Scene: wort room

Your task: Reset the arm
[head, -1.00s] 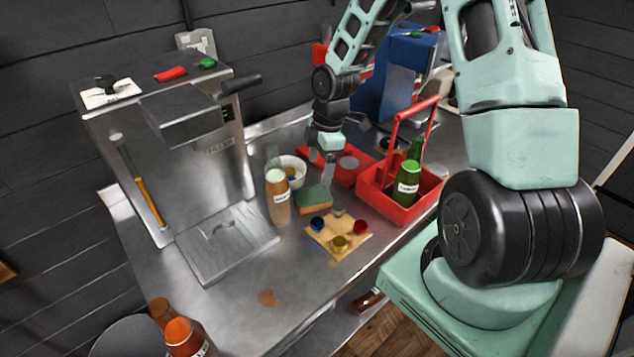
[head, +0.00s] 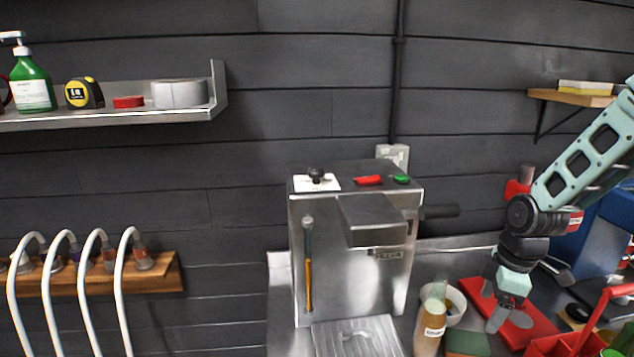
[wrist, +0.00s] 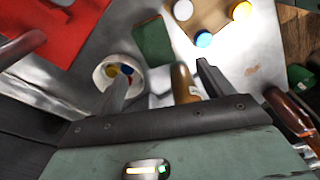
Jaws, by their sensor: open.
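My gripper (head: 508,308) is at the right of the head view, over the steel bench beside a red mat (head: 532,325). In the wrist view my gripper (wrist: 165,80) has its two fingers spread apart, with nothing held between them. A bottle of amber liquid (head: 429,329) stands left of the gripper in the head view. In the wrist view this bottle (wrist: 184,84) shows between and below the fingers. A white bowl (wrist: 112,70) with coloured caps in it lies behind the left finger.
A steel machine (head: 352,255) stands left of my gripper. A green sponge (head: 466,341) and a red carrier (head: 560,345) are close by. A blue machine (head: 603,235) stands at the right. A steel shelf (head: 120,115) and a wooden rack with white hoses (head: 165,271) are on the wall.

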